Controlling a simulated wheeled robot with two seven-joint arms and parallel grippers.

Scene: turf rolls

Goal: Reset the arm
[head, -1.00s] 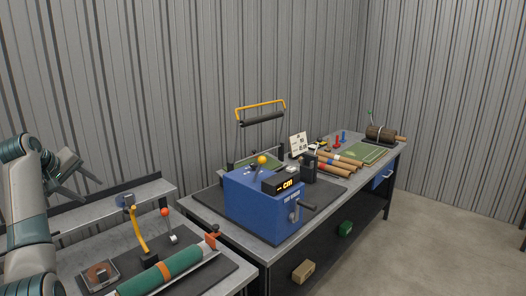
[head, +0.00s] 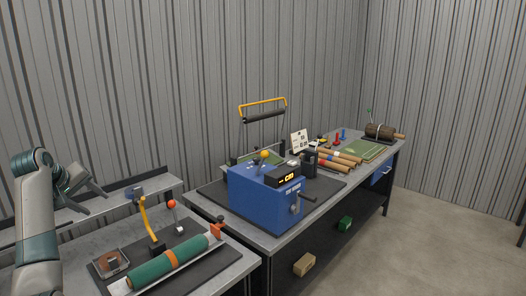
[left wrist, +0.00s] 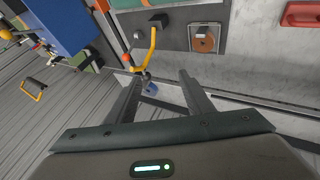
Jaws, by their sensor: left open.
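My left arm comes in from the left in the head view. Its gripper (head: 91,194) is raised above the back of the near bench, by the back shelf. In the left wrist view the two fingers (left wrist: 160,97) are spread apart with nothing between them. My right gripper is out of view.
A green roll (head: 155,266) with an orange band lies on a dark mat. A small tray (head: 111,263) and a red-knobbed lever (head: 172,204) are nearby. The blue machine (head: 262,200) stands on the far bench, with brown rolls (head: 340,157) behind it.

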